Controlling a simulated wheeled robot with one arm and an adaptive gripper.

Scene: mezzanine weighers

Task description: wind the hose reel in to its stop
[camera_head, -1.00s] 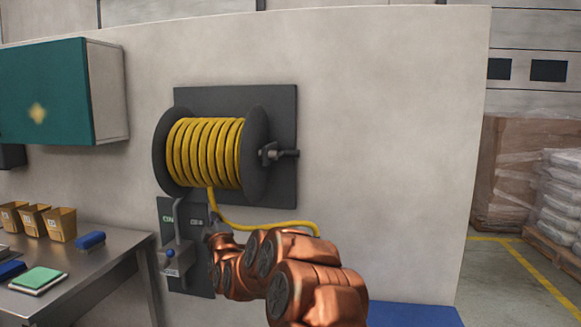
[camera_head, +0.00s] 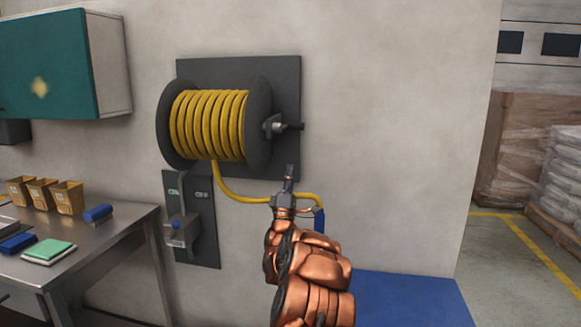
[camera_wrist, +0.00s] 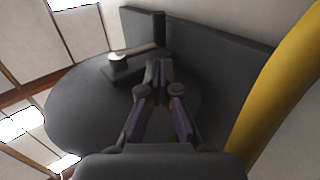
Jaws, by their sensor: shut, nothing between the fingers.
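The hose reel (camera_head: 258,127) is mounted on a dark wall plate, with yellow hose (camera_head: 208,125) wound on its drum. A length of hose hangs from the drum and runs right, passing behind my arm. The crank (camera_head: 285,127) sticks out from the reel's right flange. My gripper (camera_head: 290,170) points up, below the crank and apart from it in the head view. In the wrist view my gripper (camera_wrist: 159,70) is shut and empty in front of the dark flange (camera_wrist: 80,115). The crank handle (camera_wrist: 159,28) stands just beyond the fingertips there.
A panel with a lever (camera_head: 184,225) is on the wall below the reel. A steel table (camera_head: 110,240) with yellow bins (camera_head: 69,197) stands at left, under a green cabinet (camera_head: 45,65). A blue surface (camera_head: 410,298) lies low at right. The wall right of the reel is bare.

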